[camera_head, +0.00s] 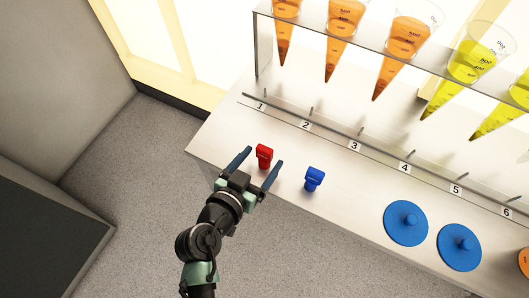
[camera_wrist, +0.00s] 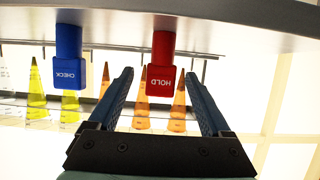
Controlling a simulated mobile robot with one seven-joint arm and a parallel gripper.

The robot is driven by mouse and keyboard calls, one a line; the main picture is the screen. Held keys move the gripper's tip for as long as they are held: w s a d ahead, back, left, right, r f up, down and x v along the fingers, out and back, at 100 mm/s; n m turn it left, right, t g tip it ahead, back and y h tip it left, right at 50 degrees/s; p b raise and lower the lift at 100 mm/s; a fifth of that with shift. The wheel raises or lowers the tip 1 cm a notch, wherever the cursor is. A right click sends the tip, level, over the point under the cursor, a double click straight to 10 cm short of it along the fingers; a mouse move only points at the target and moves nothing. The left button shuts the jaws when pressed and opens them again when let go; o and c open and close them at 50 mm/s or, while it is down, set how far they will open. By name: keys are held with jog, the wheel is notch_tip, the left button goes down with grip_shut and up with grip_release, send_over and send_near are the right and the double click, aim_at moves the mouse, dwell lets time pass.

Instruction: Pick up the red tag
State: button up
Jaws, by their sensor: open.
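The red tag (camera_head: 264,156) stands on the pale counter near its left end, in front of the number 1 and 2 labels. In the wrist view the red tag (camera_wrist: 161,64) reads HOLD and appears upside down, ahead of and between the fingers. My gripper (camera_head: 259,162) is open, with one blue finger to each side of the tag in the head view. In the wrist view my gripper (camera_wrist: 157,82) holds nothing, and contact with the tag cannot be told.
A blue tag (camera_head: 314,179), marked CHECK in the wrist view (camera_wrist: 68,58), stands right of the red one. Two blue round lids (camera_head: 406,223) (camera_head: 459,247) lie further right. A clear rack (camera_head: 375,42) of orange and yellow cones stands behind. Floor is clear at left.

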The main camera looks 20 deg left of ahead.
jog(key=x, duration=0.5)
jog(key=shift+w, duration=0.4)
grip_shut()
